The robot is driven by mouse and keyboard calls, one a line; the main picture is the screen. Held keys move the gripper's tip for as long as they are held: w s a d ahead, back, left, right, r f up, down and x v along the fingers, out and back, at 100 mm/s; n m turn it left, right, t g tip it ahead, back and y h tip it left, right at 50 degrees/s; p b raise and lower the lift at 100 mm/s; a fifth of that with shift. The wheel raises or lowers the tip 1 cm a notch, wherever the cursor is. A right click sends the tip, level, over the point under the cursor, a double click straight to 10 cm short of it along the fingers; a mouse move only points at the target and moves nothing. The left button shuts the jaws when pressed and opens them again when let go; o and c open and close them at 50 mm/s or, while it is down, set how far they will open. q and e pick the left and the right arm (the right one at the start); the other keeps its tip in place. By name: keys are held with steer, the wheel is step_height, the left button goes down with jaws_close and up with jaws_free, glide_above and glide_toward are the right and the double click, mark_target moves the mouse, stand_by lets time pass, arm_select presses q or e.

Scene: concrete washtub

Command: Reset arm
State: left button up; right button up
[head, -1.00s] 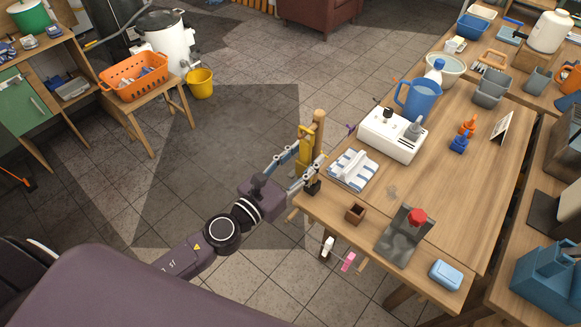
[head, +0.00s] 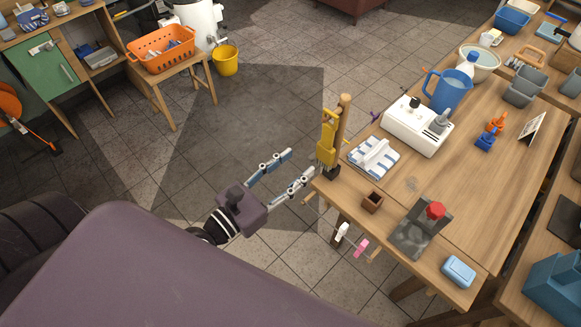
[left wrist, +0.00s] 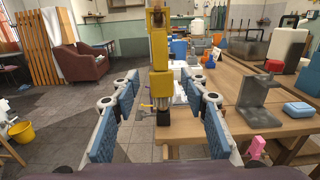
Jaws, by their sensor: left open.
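My left gripper (head: 296,168) is open and empty in the head view, over the floor just left of the wooden table's near-left corner. In the left wrist view its two blue-padded fingers (left wrist: 160,118) are spread wide. A yellow tool with a wooden post (head: 328,140) stands upright at the table corner, apart from the fingertips. In the left wrist view this yellow tool (left wrist: 159,60) shows straight ahead, between the fingers and beyond them. My right gripper is not in view.
The wooden table (head: 410,185) carries a white machine (head: 417,125), a blue jug (head: 449,91), folded cloths (head: 373,157), a grey stand with a red knob (head: 420,228) and a blue soap block (head: 459,271). Floor between is clear.

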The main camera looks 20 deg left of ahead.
arm_select(q)
steer(key=s+a+f+n+g+y, duration=0.2)
steer(key=a+f+n, duration=0.35)
steer(key=f, duration=0.55)
steer(key=s+a+f+n+g+y+b, duration=0.15)
steer(key=a+f+n+g+y, duration=0.35)
steer(key=f, duration=0.6)
steer(key=s+a+f+n+p, duration=0.15)
steer(key=a+f+n, duration=0.25)
steer(key=f+n, duration=0.55)
steer(key=s+f+n+g+b, duration=0.2)
steer(key=s+f+n+g, duration=0.35)
steer(key=s+f, duration=0.95)
steer(key=s+d+f+n+g, duration=0.1)
steer(key=s+d+f+n, duration=0.3)
steer(key=s+f+n, duration=0.1)
steer(key=s+d+f+n+g, duration=0.2)
steer(key=s+d+f+n, duration=0.3)
steer(key=s, duration=0.4)
steer(key=shift+s+f+n+h, duration=0.4)
steer(key=shift+f+n, duration=0.3)
steer(key=shift+n, duration=0.35)
steer(key=shift+g, duration=0.25)
